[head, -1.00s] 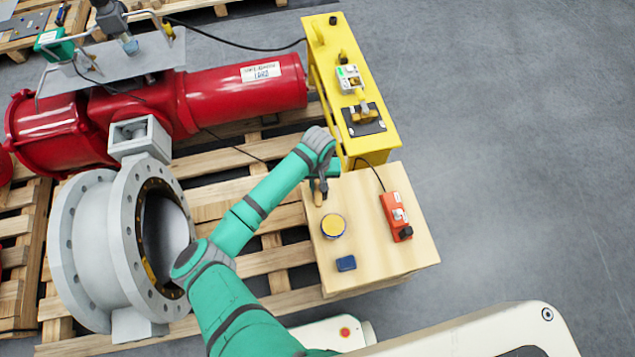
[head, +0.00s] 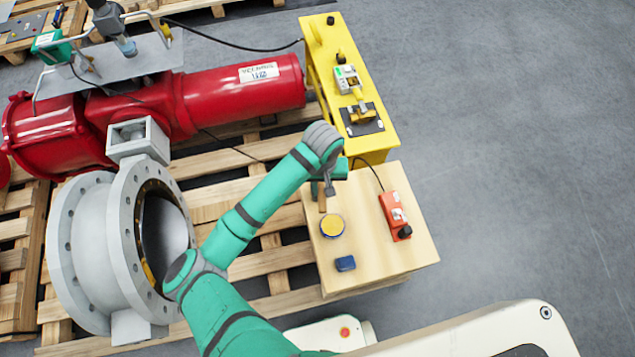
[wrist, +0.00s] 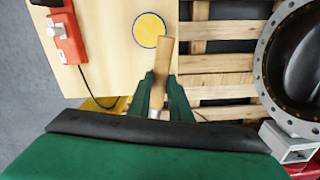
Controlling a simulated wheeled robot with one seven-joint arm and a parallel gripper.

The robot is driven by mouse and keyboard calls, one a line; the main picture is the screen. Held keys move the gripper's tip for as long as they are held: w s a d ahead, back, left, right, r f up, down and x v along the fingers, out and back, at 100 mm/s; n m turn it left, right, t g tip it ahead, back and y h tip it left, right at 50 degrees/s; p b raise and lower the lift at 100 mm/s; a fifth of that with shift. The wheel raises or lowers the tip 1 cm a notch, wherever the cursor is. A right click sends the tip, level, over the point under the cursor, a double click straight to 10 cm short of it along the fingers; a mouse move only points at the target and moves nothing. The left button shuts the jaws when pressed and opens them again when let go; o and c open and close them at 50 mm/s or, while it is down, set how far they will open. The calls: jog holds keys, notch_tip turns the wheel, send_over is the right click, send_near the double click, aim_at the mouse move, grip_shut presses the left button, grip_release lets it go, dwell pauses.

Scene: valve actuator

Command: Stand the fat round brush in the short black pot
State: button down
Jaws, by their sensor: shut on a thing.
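A wooden-handled brush (wrist: 163,62) is held between the two green fingers of my gripper (wrist: 160,98) in the wrist view. Its pale handle points away from the hand, and a whitish part shows between the fingers. The bristles are hidden by the hand, so I cannot tell how fat or round they are. In the head view the brush handle (head: 321,199) shows below my gripper (head: 325,184), over the left back part of the wooden box top. I cannot make out a short black pot in either view.
A yellow stand (head: 375,150) adjoins behind. A grey flanged valve (head: 125,240) sits on pallets at left. The box's front right is clear.

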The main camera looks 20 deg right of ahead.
jog(key=s+d+n+g, duration=0.3)
jog(key=s+n, duration=0.1)
jog(key=s, duration=0.6)
jog(key=w+a+r+n+t+h, duration=0.2)
jog(key=w+r+n+t+h, duration=0.15)
jog(key=w+n+h, duration=0.55)
jog(key=w+a+r+n+t+h, duration=0.2)
jog(key=w+a+n+t+h, duration=0.15)
jog(key=w+n+h, duration=0.55)
jog(key=shift+n+t+y, duration=0.3)
jog(key=shift+n, duration=0.4)
jog(key=shift+s+d+f, duration=0.15)
jog(key=shift+s+f, duration=0.25)
jog(key=shift+f, duration=1.65)
jog(key=shift+s+d+f, duration=0.2)
jog(key=shift+s+f, duration=0.25)
jog(key=shift+f, duration=1.55)
jog(key=shift+s+d+f, duration=0.15)
jog(key=shift+s+f, duration=0.25)
jog(key=shift+f, duration=1.65)
